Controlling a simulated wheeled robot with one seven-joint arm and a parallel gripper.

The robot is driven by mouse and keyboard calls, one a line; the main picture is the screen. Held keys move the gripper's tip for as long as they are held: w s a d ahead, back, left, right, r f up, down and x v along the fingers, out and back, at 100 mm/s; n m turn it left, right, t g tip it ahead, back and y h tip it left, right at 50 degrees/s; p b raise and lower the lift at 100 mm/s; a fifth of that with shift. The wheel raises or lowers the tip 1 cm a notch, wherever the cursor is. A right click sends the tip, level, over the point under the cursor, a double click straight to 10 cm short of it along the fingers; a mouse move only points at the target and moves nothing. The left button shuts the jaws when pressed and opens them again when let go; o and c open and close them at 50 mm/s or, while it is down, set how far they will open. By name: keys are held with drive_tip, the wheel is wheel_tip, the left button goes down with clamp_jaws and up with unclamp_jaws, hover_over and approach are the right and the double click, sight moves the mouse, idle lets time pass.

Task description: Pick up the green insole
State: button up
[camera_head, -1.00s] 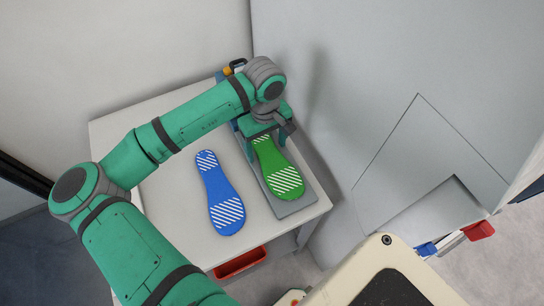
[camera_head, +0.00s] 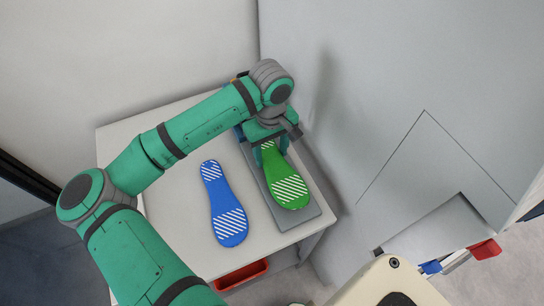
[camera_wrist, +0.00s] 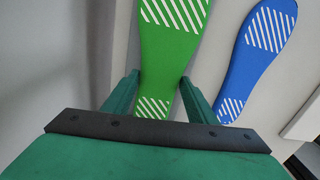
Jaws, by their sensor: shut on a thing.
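The green insole (camera_head: 284,178) with white stripes is over a grey plate at the right side of the white table. In the wrist view the green insole (camera_wrist: 168,50) runs up between the two fingers of my gripper (camera_wrist: 160,88). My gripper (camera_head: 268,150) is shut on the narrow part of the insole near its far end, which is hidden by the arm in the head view. The wide striped end points toward the table's front edge. I cannot tell how far the insole is above the plate.
A blue insole (camera_head: 222,203) lies on the white table (camera_head: 185,225) to the left; it also shows in the wrist view (camera_wrist: 255,55). The grey plate (camera_head: 297,220) lies under the green insole. A red bin (camera_head: 242,275) is below the front edge. A grey wall panel stands on the right.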

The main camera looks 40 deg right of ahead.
sight(271, 174)
drive_tip(key=s+a+r, duration=0.1)
drive_tip(key=r, duration=0.1)
drive_tip(key=s+a+r, duration=0.1)
drive_tip(key=s+r, duration=0.1)
drive_tip(key=s+a+r, duration=0.1)
drive_tip(key=r, duration=0.2)
drive_tip(key=shift+s+a, duration=0.2)
drive_tip(key=shift+s, duration=0.05)
drive_tip(key=s+a+r, duration=0.3)
drive_tip(key=s+a, duration=0.2)
drive_tip(key=s, duration=0.1)
drive_tip(key=shift+s+r, duration=0.25)
drive_tip(key=shift+s, duration=0.05)
drive_tip(key=shift+a, duration=0.1)
drive_tip(key=o, duration=0.5)
drive_tip(key=shift+c, duration=1.4)
